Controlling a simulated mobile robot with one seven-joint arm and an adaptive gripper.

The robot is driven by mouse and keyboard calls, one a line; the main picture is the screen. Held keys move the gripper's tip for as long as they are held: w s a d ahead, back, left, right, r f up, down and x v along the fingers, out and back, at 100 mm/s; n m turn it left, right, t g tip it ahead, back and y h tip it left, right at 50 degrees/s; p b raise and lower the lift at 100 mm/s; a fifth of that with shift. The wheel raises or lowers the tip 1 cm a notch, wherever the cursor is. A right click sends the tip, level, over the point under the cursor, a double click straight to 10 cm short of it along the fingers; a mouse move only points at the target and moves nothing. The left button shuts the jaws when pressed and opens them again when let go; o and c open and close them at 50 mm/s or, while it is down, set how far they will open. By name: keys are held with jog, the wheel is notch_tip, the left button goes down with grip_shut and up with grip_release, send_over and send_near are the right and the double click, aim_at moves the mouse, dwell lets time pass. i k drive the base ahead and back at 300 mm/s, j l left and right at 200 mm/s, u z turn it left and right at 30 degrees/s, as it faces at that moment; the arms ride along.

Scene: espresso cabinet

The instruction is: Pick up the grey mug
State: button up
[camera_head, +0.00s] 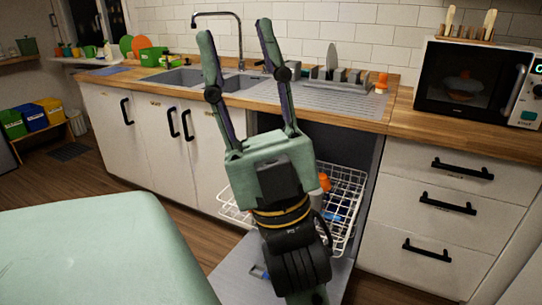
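My gripper (236,30) is raised in the middle of the head view, its two long fingers spread wide apart and pointing up. Nothing shows between the fingers. It appears in front of the sink counter and the open dishwasher. I cannot pick out a grey mug for certain. A small greyish shape (316,199) shows beside my wrist at the dishwasher rack, but it is too small and too covered to name. My gripper and wrist hide part of the rack.
The open dishwasher's white wire rack (351,190) holds an orange item (324,181) and something blue. Its door (232,268) lies low in front. The wooden counter (425,122) carries a microwave (478,85) at right and a sink (180,77) at left. Floor (180,220) shows at left.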

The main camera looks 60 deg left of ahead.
aim_at(316, 196)
jog(key=i+l+u, duration=0.1)
jog(key=u, duration=0.35)
jog(key=i+l+u, duration=0.2)
jog(key=u, duration=0.25)
jog(key=i+l+u, duration=0.1)
jog(key=l+u, duration=0.15)
jog(key=u, duration=0.25)
jog(key=i+l+u, duration=0.15)
jog(key=l+u, duration=0.2)
jog(key=i+l+u, duration=0.15)
jog(key=l+u, duration=0.6)
jog(key=i+l, duration=0.05)
jog(key=l, duration=0.05)
